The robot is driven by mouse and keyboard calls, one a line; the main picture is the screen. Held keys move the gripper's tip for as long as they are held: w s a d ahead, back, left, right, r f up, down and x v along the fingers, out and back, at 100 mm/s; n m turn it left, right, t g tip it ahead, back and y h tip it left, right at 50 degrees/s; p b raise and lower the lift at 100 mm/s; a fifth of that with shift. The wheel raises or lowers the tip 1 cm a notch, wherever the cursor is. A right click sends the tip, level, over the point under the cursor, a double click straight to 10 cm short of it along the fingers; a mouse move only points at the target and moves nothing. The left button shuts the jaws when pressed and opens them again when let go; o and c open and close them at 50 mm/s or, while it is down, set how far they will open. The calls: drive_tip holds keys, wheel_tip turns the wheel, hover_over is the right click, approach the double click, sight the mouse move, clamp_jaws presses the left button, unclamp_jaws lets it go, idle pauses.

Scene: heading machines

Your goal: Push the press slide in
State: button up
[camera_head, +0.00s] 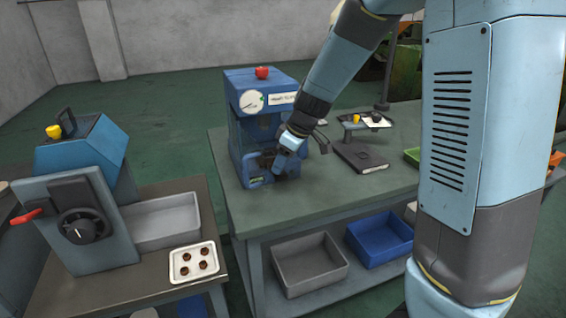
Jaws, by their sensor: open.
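The blue press (252,110) stands on the left end of the green-topped bench. It has a red button (262,72) on top and a round gauge and a label on its front. My arm reaches down from the upper right, and my gripper (283,165) is at the press's front opening. The gripper is open, though its fingers are small and partly lost against the dark opening. The press slide is not clearly seen; my gripper and wrist cover that area. I cannot tell whether the gripper touches it.
A dark flat case (360,157) and a small stand with a white tray (375,121) are on the bench to the right. Grey (310,266) and blue (380,240) bins sit on the shelf below. A blue-grey machine (80,205) and a white tray of parts (194,250) stand at left.

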drive_tip(key=shift+a+f, duration=0.1)
drive_tip(key=shift+f, duration=0.25)
clamp_jaws()
idle(0.3)
